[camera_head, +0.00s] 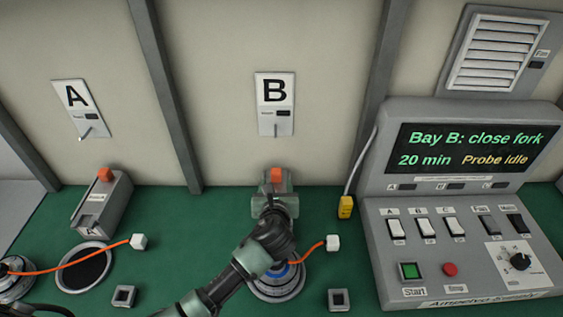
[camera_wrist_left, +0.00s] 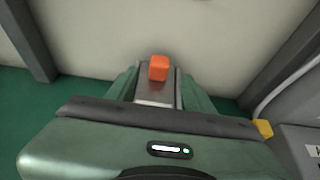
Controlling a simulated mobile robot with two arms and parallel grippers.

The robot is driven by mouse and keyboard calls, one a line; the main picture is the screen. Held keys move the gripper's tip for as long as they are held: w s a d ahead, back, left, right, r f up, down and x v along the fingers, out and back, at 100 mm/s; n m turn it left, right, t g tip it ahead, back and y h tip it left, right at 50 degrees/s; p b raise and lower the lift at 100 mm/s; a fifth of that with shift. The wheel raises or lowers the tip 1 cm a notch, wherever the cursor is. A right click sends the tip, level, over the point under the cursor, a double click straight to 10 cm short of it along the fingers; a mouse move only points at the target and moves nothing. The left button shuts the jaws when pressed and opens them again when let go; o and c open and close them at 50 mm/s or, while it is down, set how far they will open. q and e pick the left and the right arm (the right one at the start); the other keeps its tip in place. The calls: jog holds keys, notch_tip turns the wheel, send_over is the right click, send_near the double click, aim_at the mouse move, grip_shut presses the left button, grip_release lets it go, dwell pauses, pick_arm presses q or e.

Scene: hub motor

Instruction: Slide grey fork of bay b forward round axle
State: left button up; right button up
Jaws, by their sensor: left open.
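The grey fork (camera_wrist_left: 155,92) of bay B, with an orange block (camera_wrist_left: 159,68) on top, stands at the back of the bench below the B sign. The orange block also shows in the head view (camera_head: 276,175). My left gripper (camera_head: 274,203) is at the fork, its open fingers to either side of it in the wrist view; whether they touch it I cannot tell. A round hub motor (camera_head: 277,291) with a blue ring sits in front, partly under my left arm. Its axle is hidden. My right gripper is not in view.
An orange cable with a white plug (camera_head: 333,243) lies right of the hub. The control console (camera_head: 470,245) stands at the right, its screen (camera_head: 476,149) reading "Bay B: close fork". A yellow block (camera_head: 346,206) is beside it. Bay A's grey unit (camera_head: 105,203) stands left.

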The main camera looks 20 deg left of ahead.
aim_at(276, 172)
pick_arm(q)
jog(key=shift+w, duration=0.45)
jog(key=shift+w+a+f, duration=0.15)
jog(key=shift+w+f, duration=0.05)
jog(key=shift+w, duration=0.1)
jog(key=x, duration=0.3)
jog(key=shift+a+r, duration=0.1)
jog(key=shift+a, duration=0.1)
jog(key=shift+x, duration=1.2)
jog(key=shift+w, duration=0.2)
grip_shut()
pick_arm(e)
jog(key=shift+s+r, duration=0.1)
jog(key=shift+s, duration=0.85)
